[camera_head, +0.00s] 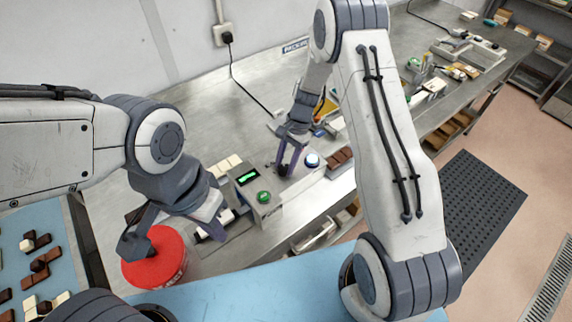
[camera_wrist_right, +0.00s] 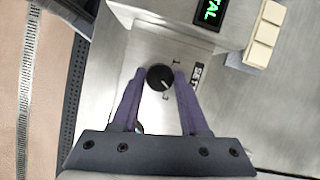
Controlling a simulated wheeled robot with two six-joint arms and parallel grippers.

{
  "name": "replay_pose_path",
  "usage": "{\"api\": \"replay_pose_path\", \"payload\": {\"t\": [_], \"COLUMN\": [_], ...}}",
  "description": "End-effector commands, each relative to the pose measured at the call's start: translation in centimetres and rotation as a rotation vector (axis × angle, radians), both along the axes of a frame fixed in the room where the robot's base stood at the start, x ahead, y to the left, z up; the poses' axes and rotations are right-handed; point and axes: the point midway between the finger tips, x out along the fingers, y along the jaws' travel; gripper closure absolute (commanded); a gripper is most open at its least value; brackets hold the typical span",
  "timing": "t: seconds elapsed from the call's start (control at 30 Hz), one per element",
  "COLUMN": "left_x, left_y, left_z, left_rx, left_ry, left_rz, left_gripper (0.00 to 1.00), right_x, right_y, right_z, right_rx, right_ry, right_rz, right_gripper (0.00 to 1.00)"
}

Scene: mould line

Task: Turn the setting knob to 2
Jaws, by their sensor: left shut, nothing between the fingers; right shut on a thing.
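The setting knob (camera_wrist_right: 160,77) is a round black knob with a white pointer line, on a pale metal panel in the right wrist view. Its pointer faces the lower right of that view. My right gripper (camera_wrist_right: 158,80) is shut on the knob, one purple finger on each side. In the head view my right gripper (camera_head: 287,168) is low at the bench, and its fingers mostly hide the knob.
The grey device (camera_head: 268,212) has a green-lit display (camera_head: 247,177) and a green button (camera_head: 263,197). A blue-and-white round button (camera_head: 312,160) and brown blocks (camera_head: 339,158) stand right of my right gripper. A red tub (camera_head: 160,262) stands front left. The bench's back left is clear.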

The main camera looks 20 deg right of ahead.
Motion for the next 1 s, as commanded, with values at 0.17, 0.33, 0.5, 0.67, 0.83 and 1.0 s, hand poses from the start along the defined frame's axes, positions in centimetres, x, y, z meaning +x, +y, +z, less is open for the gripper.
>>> {"api": "replay_pose_path", "payload": {"t": [0.17, 0.33, 0.5, 0.67, 0.83, 1.0], "left_x": [0.0, 0.0, 0.0, 0.0, 0.0, 0.0], "left_y": [0.0, 0.0, 0.0, 0.0, 0.0, 0.0], "left_z": [-0.9, -1.4, -1.8, -2.1, -2.2, -2.3], "left_rx": [0.0, 0.0, 0.0, 0.0, 0.0, 0.0], "left_ry": [0.0, 0.0, 0.0, 0.0, 0.0, 0.0], "left_rz": [0.001, 0.002, 0.003, 0.004, 0.004, 0.004], "left_gripper": [1.0, 1.0, 1.0, 1.0, 1.0, 1.0], "right_x": [0.3, 0.4, 0.4, 0.4, 0.4, 0.4], "right_y": [0.1, 0.2, 0.2, 0.3, 0.3, 0.3], "right_z": [-0.1, -0.1, 0.0, 0.0, 0.1, 0.1], "right_rx": [0.0, 0.0, 0.0, 0.0, 0.0, 0.0], "right_ry": [-0.005, -0.006, -0.004, -0.005, -0.005, -0.006], "right_rz": [0.168, 0.313, 0.431, 0.51, 0.56, 0.583], "right_gripper": [1.0, 1.0, 1.0, 1.0, 1.0, 1.0]}}
